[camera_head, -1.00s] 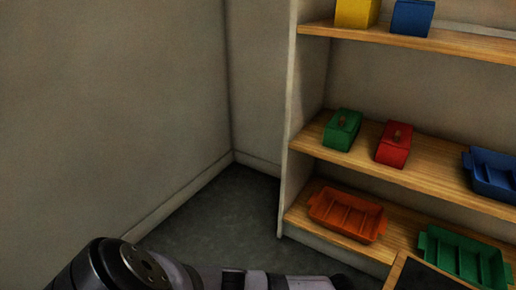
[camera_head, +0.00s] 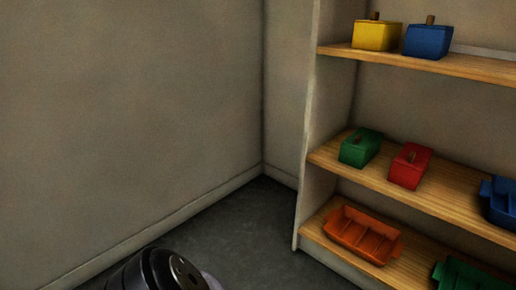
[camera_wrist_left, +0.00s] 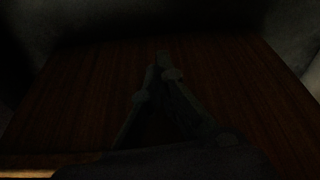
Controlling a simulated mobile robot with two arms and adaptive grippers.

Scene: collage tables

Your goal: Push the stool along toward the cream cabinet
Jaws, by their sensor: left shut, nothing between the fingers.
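A dark reddish-brown wooden surface (camera_wrist_left: 235,85) fills most of the left wrist view; it may be the stool's seat, but I cannot tell for sure. My left gripper (camera_wrist_left: 163,58) is over it, with its fingers meeting at the tips, shut and empty. The dark picture does not show whether the fingers touch the wood. No stool shows in the head view. An open shelf unit with a cream side panel (camera_head: 312,150) stands at the right there; I cannot tell whether it is the cream cabinet. My right gripper is out of view.
The shelves hold a yellow box (camera_head: 375,36), blue box (camera_head: 428,42), green box (camera_head: 360,148), red box (camera_head: 409,166), orange tray (camera_head: 361,236), and partly cut-off blue and green trays. Bare grey floor (camera_head: 235,235) lies between the shelf and the left wall (camera_head: 120,120).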

